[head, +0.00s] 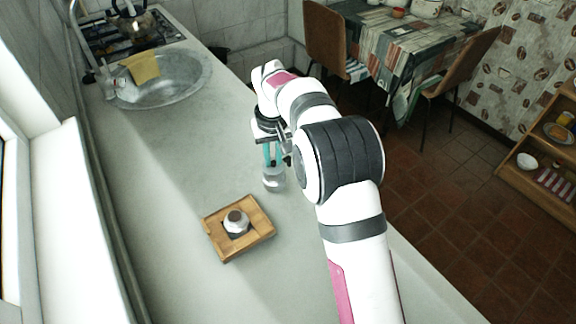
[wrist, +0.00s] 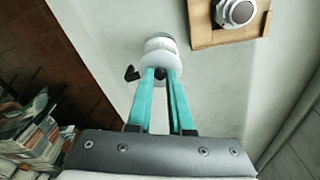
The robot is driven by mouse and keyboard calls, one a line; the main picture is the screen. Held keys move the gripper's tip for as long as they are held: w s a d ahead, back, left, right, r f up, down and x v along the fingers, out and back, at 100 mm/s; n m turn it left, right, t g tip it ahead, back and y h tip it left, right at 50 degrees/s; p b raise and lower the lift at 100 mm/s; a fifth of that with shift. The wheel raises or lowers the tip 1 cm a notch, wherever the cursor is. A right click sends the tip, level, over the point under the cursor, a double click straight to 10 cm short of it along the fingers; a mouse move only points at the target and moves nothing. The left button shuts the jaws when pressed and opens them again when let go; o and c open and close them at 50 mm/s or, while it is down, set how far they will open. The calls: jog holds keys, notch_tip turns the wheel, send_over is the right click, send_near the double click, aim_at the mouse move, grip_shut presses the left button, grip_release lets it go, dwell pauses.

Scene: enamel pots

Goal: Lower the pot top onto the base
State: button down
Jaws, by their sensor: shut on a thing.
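The pot top (head: 274,181) is a small pale, greyish piece. In the wrist view it (wrist: 159,46) looks white and rounded, with a small black part sticking out at its left. My gripper (head: 272,160) has teal fingers and is shut on the pot top; the fingertips (wrist: 160,76) partly cover it. I cannot tell whether it touches the counter or hangs just above it. The base (head: 236,222) is a small round whitish piece with a dark top, sitting in a square wooden tray (head: 257,243). It also shows in the wrist view (wrist: 240,12), apart from the pot top.
The pale counter (head: 170,190) is clear around the tray. A metal sink (head: 185,92) with a yellow cloth (head: 143,68) and a stove with a kettle (head: 136,22) lie farther back. The counter's edge drops to a tiled floor (head: 440,200) at the right.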

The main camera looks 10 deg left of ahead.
jog(key=s+a+r+n, duration=0.5)
jog(key=s+a+n, duration=0.2)
jog(key=s, duration=0.5)
jog(key=shift+w+a+f+g+y, duration=0.1)
jog(key=shift+f+g+y, duration=0.05)
jog(key=shift+f, duration=0.85)
jog(key=shift+a+f+g+y, duration=0.1)
jog(key=shift+f+g+y, duration=0.05)
jog(key=shift+f, duration=0.8)
jog(key=shift+f, duration=1.45)
jog(key=c, duration=0.7)
grip_release()
jog(key=shift+c, duration=0.2)
jog(key=shift+d, duration=0.1)
